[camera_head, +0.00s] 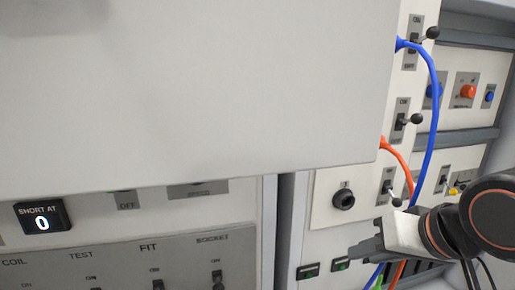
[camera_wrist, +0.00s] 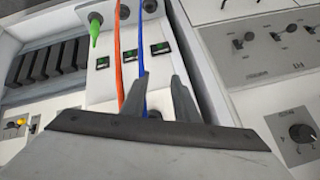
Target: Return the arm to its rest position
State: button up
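My gripper (camera_head: 362,250) is at the lower right of the head view, its dark fingers pointing left in front of the panel. In the wrist view my gripper (camera_wrist: 160,75) shows two separated fingers with nothing visibly held between them. A blue cable (camera_head: 434,100) loops down the right panel and passes behind my arm. In the wrist view the blue cable (camera_wrist: 141,45) runs down behind the left finger. An orange cable (camera_head: 403,160) hangs beside it, and also shows in the wrist view (camera_wrist: 118,50).
A large pale panel (camera_head: 190,80) blocks much of the head view. Lever switches (camera_head: 416,119) stick out at the right. A display (camera_head: 42,216) reads "SHORT AT 0". A green plug (camera_wrist: 95,28) hangs near the cables. A black knob (camera_wrist: 302,132) is at the wrist view's right.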

jog(key=d+f+g+h, duration=0.1)
jog(key=d+f, duration=0.3)
jog(key=f, duration=0.2)
jog(key=d+f+n+g+h, duration=0.1)
jog(key=d+f, duration=0.3)
jog(key=f, duration=0.3)
jog(key=shift+f+h, duration=0.25)
jog(key=shift+h, duration=0.15)
